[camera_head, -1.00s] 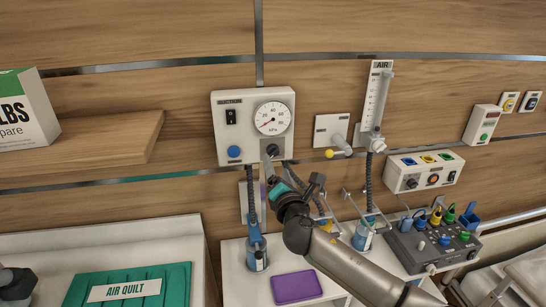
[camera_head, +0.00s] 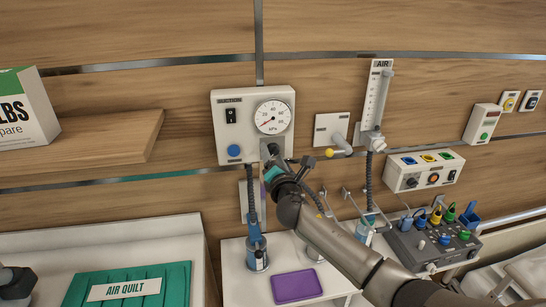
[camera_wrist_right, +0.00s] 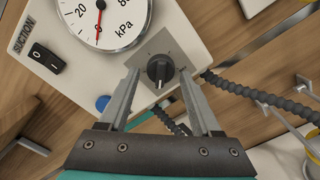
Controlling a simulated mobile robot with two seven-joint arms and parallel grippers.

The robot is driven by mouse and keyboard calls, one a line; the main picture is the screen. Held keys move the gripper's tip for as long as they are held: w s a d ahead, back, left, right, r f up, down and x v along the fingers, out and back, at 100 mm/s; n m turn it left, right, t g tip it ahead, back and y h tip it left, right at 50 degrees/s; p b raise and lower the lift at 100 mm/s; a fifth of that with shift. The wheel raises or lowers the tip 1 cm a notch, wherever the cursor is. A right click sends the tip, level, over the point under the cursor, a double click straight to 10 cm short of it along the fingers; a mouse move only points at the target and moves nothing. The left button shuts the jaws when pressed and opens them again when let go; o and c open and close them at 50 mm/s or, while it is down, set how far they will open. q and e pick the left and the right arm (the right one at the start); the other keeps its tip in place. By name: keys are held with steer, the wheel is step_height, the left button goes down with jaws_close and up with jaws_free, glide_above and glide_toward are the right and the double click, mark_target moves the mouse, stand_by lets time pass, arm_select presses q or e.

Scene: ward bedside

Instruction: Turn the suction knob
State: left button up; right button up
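The white suction unit (camera_head: 222,148) is on the wall rail, with a round kPa gauge (camera_head: 272,117), a rocker switch (camera_head: 231,116) and a blue button (camera_head: 234,151). Its black suction knob (camera_wrist_right: 160,71) is at the lower right of the panel and shows clearly in the right wrist view. My right gripper (camera_wrist_right: 160,78) is open, with one finger on each side of the knob and gaps visible between. In the head view the right gripper (camera_head: 273,165) largely hides the knob. Part of my left gripper (camera_head: 14,283) shows at the lower left edge; its fingers cannot be made out.
A ribbed hose (camera_head: 251,200) hangs below the unit to a blue-capped jar (camera_head: 257,253). A purple tray (camera_head: 297,286) lies below.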

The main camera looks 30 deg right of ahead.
jaws_close()
stand_by(0.3)
steer(key=shift+m, duration=0.3)
steer(key=shift+a+m+b, duration=0.1)
steer(key=shift+m+b, duration=0.35)
steer(key=shift+m, duration=0.55)
steer(key=m+b, duration=0.1)
steer(key=m, duration=0.2)
steer(key=shift+r+m, duration=0.1)
steer(key=shift+m, duration=0.2)
steer(key=shift+r+m+b, duration=0.15)
steer(key=shift+m, duration=1.55)
steer(key=shift+r+m+b, duration=0.1)
steer(key=shift+m+b, duration=0.05)
steer(key=shift+m, duration=1.55)
